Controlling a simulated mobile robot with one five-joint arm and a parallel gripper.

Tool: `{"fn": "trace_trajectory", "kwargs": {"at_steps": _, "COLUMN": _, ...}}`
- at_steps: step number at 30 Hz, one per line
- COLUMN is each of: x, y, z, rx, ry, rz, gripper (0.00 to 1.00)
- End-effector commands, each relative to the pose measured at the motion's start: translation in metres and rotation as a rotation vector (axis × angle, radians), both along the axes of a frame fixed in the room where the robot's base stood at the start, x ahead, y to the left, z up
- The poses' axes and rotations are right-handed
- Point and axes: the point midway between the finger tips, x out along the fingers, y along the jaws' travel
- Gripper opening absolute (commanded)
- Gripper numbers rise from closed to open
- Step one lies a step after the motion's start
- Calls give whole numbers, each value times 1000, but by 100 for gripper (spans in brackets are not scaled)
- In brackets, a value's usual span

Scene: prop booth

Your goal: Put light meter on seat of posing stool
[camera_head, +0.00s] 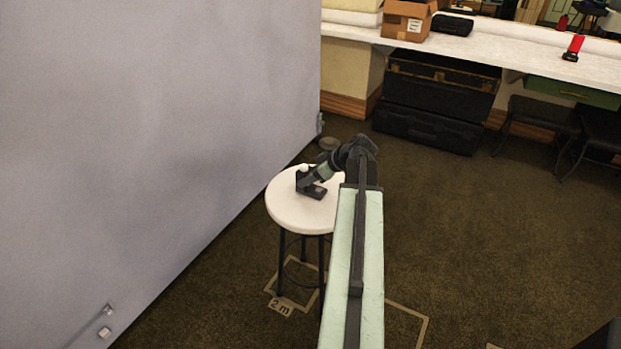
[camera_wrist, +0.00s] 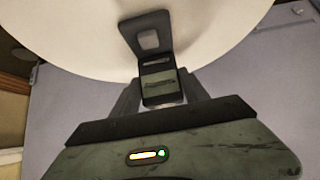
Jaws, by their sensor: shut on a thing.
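The posing stool has a round white seat (camera_head: 288,213) on dark legs and stands beside the grey wall. My gripper (camera_head: 309,184) reaches over the seat from the right, at the end of my pale green arm. The light meter (camera_wrist: 158,82) is a small dark device with a grey square patch, and my gripper's fingers are closed on it in the wrist view. The white seat (camera_wrist: 85,40) fills the top of that view behind it. The meter is over the seat; I cannot tell for certain whether it touches it. The fingers partly hide it in the head view.
A floor marking reading "2 m" (camera_head: 281,308) lies by the stool's legs. A long white counter (camera_head: 480,45) at the back carries a cardboard box (camera_head: 404,20) and a red-topped item (camera_head: 574,47). Black cases (camera_head: 430,115) stand under it.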

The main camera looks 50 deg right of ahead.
Motion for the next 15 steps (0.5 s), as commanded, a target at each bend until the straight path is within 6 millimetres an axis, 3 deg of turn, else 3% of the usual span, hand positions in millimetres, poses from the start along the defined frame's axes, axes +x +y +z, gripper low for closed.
{"fn": "trace_trajectory", "kwargs": {"at_steps": 1, "x": 0, "y": 0, "z": -3, "rx": 0, "ry": -1, "rz": 0, "gripper": 0}}
{"fn": "trace_trajectory", "kwargs": {"at_steps": 2, "x": 0, "y": 0, "z": -2, "rx": 0, "ry": 0, "rz": 0, "gripper": 61}}
{"fn": "trace_trajectory", "kwargs": {"at_steps": 3, "x": 0, "y": 0, "z": -1, "rx": 0, "ry": 0, "rz": 0, "gripper": 72}}
{"fn": "trace_trajectory", "kwargs": {"at_steps": 15, "x": -3, "y": -1, "z": 7, "rx": 0, "ry": 0, "rz": -1, "gripper": 74}}
